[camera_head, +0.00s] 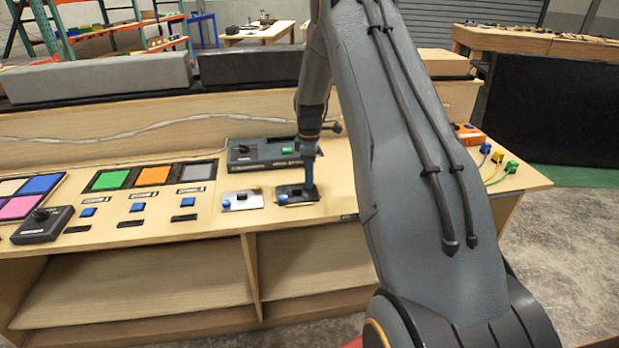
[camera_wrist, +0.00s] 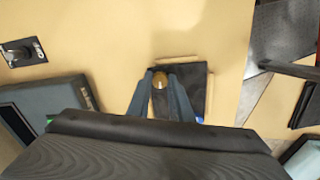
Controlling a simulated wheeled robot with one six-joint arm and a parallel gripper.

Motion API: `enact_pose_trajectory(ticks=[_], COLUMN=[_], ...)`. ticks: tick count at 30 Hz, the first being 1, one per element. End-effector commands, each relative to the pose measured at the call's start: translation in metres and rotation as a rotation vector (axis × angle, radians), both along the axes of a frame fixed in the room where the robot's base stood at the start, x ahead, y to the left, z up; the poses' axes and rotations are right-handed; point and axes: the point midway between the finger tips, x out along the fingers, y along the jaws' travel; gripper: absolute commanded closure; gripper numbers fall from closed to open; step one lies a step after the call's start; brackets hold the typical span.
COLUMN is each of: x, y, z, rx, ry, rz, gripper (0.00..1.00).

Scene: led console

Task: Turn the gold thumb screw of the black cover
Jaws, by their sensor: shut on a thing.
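The gold thumb screw (camera_wrist: 159,80) stands on the black cover (camera_wrist: 194,82) in the wrist view. My gripper (camera_wrist: 160,76) has one finger on each side of the screw and is shut on it. In the head view my gripper (camera_head: 308,184) points down onto the black cover (camera_head: 296,194) on the console top. The screw itself is hidden there by my fingers. A bit of blue (camera_wrist: 199,120) shows at the cover's edge, partly hidden by my gripper.
A silver plate with a blue knob (camera_head: 242,200) lies just left of the cover. A dark box with a green display (camera_head: 265,152) stands behind it. Coloured panels (camera_head: 152,175) and blue switches are further left. Coloured plugs (camera_head: 497,158) and an orange box (camera_head: 468,134) are at the right.

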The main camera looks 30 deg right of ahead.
Motion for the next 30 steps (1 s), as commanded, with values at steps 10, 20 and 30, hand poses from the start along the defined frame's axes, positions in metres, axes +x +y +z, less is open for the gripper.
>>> enact_pose_trajectory(ticks=[10,20,30], x=[-0.0033,-0.0025,-0.0002], y=[0.0010,0.0007,0.0000], z=[-0.0044,-0.0034,-0.0008], rx=[0.003,0.002,0.000], ry=[0.009,0.007,0.000], rz=[0.022,0.020,0.020], gripper=[1.00,0.61,0.61])
